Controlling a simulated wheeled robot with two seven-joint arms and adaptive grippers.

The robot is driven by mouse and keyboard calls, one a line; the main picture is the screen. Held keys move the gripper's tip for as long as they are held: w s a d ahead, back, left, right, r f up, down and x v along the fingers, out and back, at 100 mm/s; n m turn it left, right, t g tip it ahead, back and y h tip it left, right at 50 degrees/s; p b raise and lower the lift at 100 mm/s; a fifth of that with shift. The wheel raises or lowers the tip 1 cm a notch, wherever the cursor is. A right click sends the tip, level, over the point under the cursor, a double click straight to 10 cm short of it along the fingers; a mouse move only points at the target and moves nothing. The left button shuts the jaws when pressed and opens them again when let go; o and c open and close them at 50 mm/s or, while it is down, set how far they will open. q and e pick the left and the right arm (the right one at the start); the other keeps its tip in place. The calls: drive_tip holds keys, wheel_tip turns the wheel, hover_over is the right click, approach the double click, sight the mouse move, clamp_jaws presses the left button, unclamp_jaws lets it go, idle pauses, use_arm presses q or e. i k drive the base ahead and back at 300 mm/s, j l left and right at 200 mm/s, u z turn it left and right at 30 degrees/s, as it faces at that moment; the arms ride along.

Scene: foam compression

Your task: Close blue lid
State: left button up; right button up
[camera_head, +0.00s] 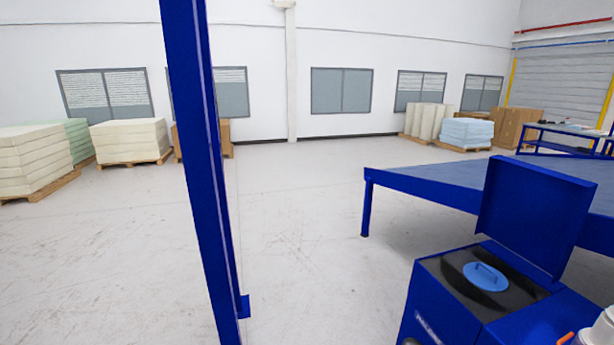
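The blue lid (535,213) is a flat, square panel at the right. It stands open, nearly upright and leaning slightly, at the back right edge of a blue box-shaped machine (432,305). The machine's top is exposed, with a dark surface and a light blue round disc (486,277) with a handle in its middle. Neither gripper is clearly in view. A white and orange part shows at the bottom right corner, cut off by the frame; I cannot tell what it is.
A large blue table (440,182) stands behind the machine. A tall blue post (203,160) rises left of centre. Foam stacks on pallets (130,140) stand by the far wall. The floor between post and machine is clear.

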sight(539, 214)
drive_tip(key=z, duration=1.55)
